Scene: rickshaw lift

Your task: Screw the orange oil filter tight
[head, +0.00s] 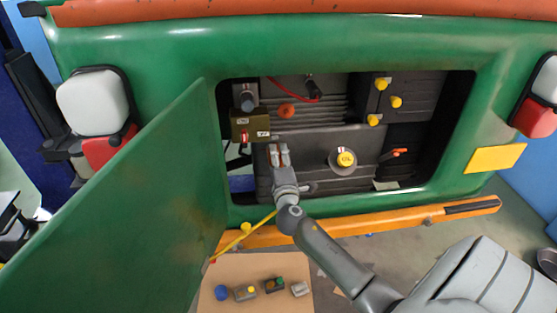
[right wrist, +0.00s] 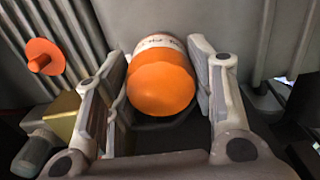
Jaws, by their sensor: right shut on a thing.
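The orange oil filter (right wrist: 160,85) shows in the right wrist view, with a rounded orange end and a white printed band behind it. It sits against the grey engine block between the two fingers of my right gripper (right wrist: 163,95), which is shut on it. In the head view my right gripper (head: 279,152) reaches into the open engine bay, below the olive box. There the fingers hide most of the filter. The filter's seat is hidden behind it. My left gripper is in neither view.
A green door (head: 150,200) stands open at the left. An orange cap (head: 286,111), also in the right wrist view (right wrist: 45,57), and the olive box (head: 250,125) are close by. A yellow oil cap (head: 346,159) is to the right. Small parts lie on cardboard (head: 255,268) below.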

